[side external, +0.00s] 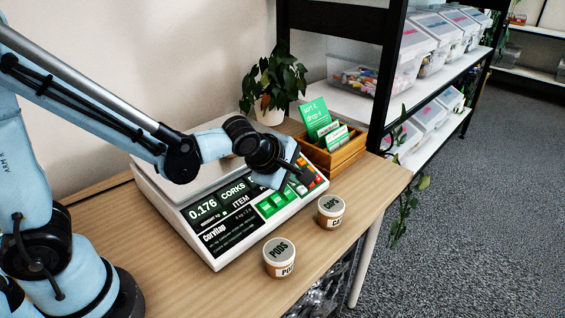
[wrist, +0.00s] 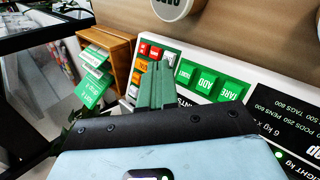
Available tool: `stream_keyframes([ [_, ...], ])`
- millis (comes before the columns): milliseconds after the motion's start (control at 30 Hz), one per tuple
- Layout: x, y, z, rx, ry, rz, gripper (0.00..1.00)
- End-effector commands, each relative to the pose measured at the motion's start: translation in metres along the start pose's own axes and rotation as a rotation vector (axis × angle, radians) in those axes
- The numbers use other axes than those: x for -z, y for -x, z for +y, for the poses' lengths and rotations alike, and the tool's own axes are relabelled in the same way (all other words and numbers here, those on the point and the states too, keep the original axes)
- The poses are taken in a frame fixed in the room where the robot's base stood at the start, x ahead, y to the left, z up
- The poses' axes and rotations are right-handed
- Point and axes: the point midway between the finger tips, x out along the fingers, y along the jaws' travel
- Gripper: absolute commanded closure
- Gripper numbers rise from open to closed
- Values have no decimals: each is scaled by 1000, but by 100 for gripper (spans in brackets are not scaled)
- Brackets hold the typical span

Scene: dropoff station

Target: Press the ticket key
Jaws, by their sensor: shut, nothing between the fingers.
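The white scale (side external: 213,262) stands on the wooden table, with its display (side external: 219,199) reading 0.176 and CORKS. Its key panel has a row of green keys (wrist: 207,83), with TARE and ADD legible in the wrist view. Small red and orange keys (wrist: 142,66) sit beside them. Contact with a key cannot be told.
Two round tubs, PODS (side external: 280,268) and CAPS (side external: 331,218), stand in front of the scale. A wooden box (side external: 345,156) with green cards and a potted plant (side external: 272,85) stand behind the panel. A black-framed shelf (side external: 365,100) with bins stands beyond the table.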

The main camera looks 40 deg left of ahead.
Motion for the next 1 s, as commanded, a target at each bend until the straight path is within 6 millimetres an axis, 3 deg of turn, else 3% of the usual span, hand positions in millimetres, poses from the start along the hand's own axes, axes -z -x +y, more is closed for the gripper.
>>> stream_keyframes([
  [300,13,-18,-13,0,0,0,100],
  [1000,14,-20,-14,0,-1,0,100],
])
